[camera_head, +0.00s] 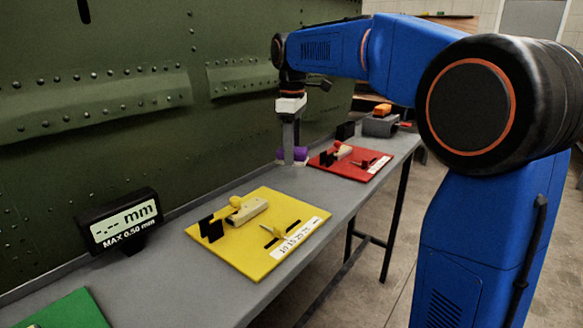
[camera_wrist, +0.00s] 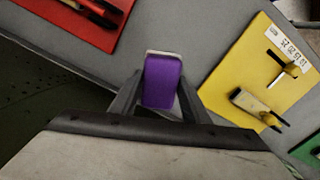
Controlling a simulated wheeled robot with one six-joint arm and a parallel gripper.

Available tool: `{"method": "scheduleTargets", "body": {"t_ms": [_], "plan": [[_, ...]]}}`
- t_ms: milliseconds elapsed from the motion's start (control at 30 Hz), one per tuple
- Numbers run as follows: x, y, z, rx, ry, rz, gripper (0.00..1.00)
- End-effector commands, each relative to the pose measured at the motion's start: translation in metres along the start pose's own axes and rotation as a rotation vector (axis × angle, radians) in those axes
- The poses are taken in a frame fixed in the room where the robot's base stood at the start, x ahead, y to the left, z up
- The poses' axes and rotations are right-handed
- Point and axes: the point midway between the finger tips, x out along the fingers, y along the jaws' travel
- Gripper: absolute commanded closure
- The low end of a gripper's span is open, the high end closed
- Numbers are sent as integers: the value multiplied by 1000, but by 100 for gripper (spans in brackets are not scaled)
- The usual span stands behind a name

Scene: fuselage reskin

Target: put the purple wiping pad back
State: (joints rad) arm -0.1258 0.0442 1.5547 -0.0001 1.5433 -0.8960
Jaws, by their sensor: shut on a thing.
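The purple wiping pad (camera_wrist: 162,82) is between the two fingers of my gripper (camera_wrist: 158,98) in the wrist view, with a pale edge at its far end. In the head view the pad (camera_head: 292,154) shows low under my gripper (camera_head: 289,150), close to the grey bench top between the yellow and red boards. My gripper is shut on the pad and points down. I cannot tell whether the pad touches the bench.
The yellow board (camera_head: 222,238) and the red board (camera_head: 345,171) lie on the bench (camera_head: 180,266) on either side, with small fixtures on them. A gauge display (camera_head: 120,222) stands at the left. A riveted green fuselage panel (camera_head: 130,140) rises behind the bench.

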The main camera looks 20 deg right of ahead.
Motion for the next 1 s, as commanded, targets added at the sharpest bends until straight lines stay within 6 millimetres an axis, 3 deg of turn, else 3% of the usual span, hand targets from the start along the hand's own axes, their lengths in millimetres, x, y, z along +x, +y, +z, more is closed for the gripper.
{"method": "scheduleTargets", "body": {"t_ms": [233,500,867,900,933,1000], "plan": [[16,0,0,0,0,0,79],[49,0,0,0,0,0,79],[52,0,0,0,1,1,79],[52,0,0,0,1,1,48],[52,0,0,0,1,1,41],[52,0,0,0,1,1,39]]}}
